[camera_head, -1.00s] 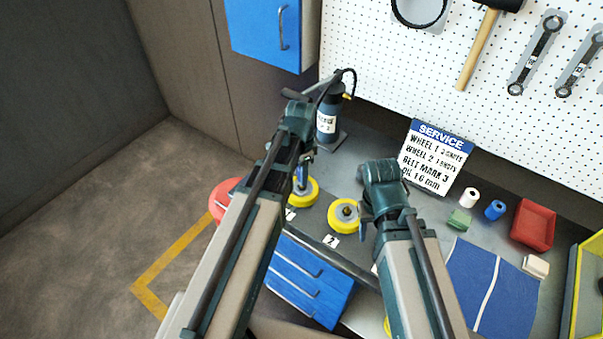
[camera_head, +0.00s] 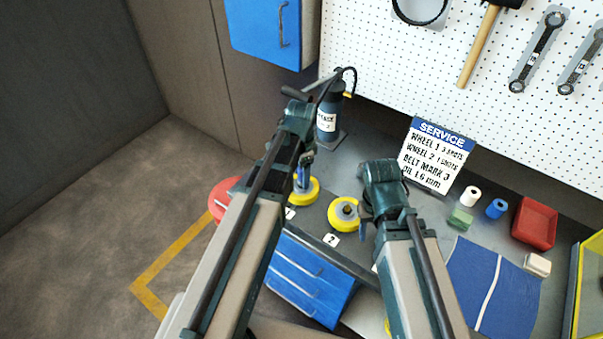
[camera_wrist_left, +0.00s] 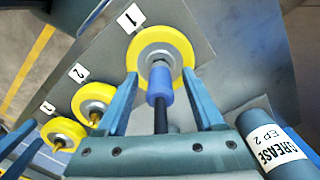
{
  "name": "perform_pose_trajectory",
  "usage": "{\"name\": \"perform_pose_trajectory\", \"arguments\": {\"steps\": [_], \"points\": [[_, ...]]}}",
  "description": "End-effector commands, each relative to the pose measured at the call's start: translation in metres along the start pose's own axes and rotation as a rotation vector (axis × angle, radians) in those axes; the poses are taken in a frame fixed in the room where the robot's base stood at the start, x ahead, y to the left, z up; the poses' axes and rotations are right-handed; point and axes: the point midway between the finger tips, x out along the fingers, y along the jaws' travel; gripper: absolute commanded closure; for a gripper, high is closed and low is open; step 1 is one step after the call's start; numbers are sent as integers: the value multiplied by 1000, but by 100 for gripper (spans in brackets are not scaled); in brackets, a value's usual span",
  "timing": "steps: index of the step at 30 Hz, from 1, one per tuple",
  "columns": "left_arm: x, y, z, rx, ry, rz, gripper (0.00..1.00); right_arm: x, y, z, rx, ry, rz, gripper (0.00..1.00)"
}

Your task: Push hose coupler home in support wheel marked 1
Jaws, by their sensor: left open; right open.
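Wheel 1 (camera_wrist_left: 178,50) is yellow with a grey hub, by the label marked 1 (camera_wrist_left: 130,18). It also shows in the head view (camera_head: 312,192), partly behind my left arm. The blue hose coupler (camera_wrist_left: 159,84) is at the hub in the left wrist view, with a black hose (camera_wrist_left: 161,119) running back from it. How deep it sits cannot be told. My left gripper (camera_wrist_left: 164,92) is open, its fingers on either side of the coupler with gaps between. My right gripper (camera_head: 366,222) is open and empty, just right of wheel 2 (camera_head: 333,214).
A dark grease canister (camera_head: 328,118) stands behind my left gripper, and shows in the left wrist view (camera_wrist_left: 258,135). Wheel 2 and another yellow wheel (camera_wrist_left: 63,134) lie beside wheel 1. A service sign (camera_head: 437,157), red tray (camera_head: 534,222) and blue mat (camera_head: 470,275) are to the right.

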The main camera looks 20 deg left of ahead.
Motion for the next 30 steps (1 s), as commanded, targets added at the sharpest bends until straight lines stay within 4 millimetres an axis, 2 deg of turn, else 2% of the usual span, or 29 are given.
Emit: {"name": "perform_pose_trajectory", "arguments": {"steps": [8,30], "points": [[-24,0,0,0,0,0,31,-24,2,1,3,0,0,50],[-131,0,0,0,0,0,31,-130,12,8,12,-2,-3,50]]}}
